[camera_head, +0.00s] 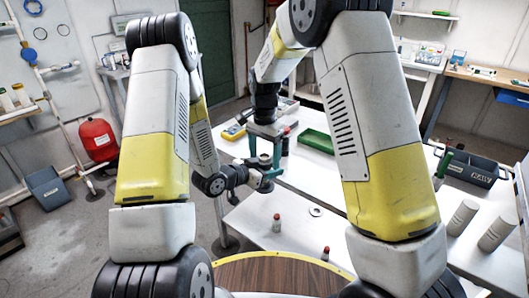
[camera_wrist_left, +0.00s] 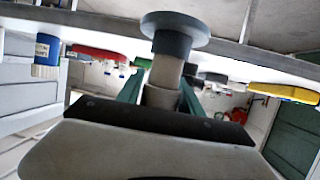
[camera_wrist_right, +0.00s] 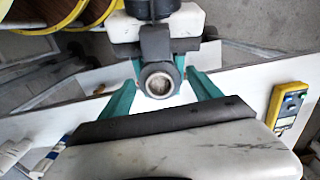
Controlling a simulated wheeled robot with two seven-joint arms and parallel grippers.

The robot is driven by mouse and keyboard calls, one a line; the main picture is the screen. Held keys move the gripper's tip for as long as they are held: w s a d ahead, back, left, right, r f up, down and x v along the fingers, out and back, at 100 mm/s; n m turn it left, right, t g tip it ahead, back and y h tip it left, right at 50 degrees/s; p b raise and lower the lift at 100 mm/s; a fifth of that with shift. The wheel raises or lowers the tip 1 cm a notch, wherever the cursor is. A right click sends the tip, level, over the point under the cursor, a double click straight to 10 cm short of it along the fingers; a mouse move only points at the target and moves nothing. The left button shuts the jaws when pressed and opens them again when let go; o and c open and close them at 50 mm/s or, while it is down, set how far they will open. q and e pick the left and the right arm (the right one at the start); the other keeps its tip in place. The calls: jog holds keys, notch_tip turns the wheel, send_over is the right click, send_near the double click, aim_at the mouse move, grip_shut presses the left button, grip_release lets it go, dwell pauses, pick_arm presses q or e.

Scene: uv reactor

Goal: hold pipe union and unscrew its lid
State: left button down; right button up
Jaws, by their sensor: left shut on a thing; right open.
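The pipe union (camera_head: 265,160) is a small grey fitting held above the front part of the white table. In the left wrist view it is a pale tube (camera_wrist_left: 164,72) with a wide grey flange. My left gripper (camera_head: 269,174) comes in sideways and is shut on the union, its teal fingers on both sides. My right gripper (camera_head: 264,156) points down from above and is open. In the right wrist view the union's grey round end with a hollow middle (camera_wrist_right: 158,80) sits between the spread teal fingers. I cannot tell whether they touch it.
The white table (camera_head: 345,190) carries a green tray (camera_head: 313,140), a yellow meter (camera_head: 234,132) and a grey crate (camera_head: 470,169). On the nearer white surface are a ring (camera_head: 316,211), small red-capped bottles (camera_head: 276,224) and grey cylinders (camera_head: 463,216). My arms hide part of the table.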

jog(key=c, duration=1.4)
jog(key=n, duration=0.3)
jog(key=shift+c, duration=0.3)
jog(key=o, duration=1.6)
jog(key=shift+c, duration=0.2)
jog(key=shift+r, duration=2.25)
jog(key=shift+c, duration=0.5)
jog(key=shift+r+m, duration=1.4)
jog(key=shift+r, duration=0.15)
jog(key=shift+f, duration=3.8)
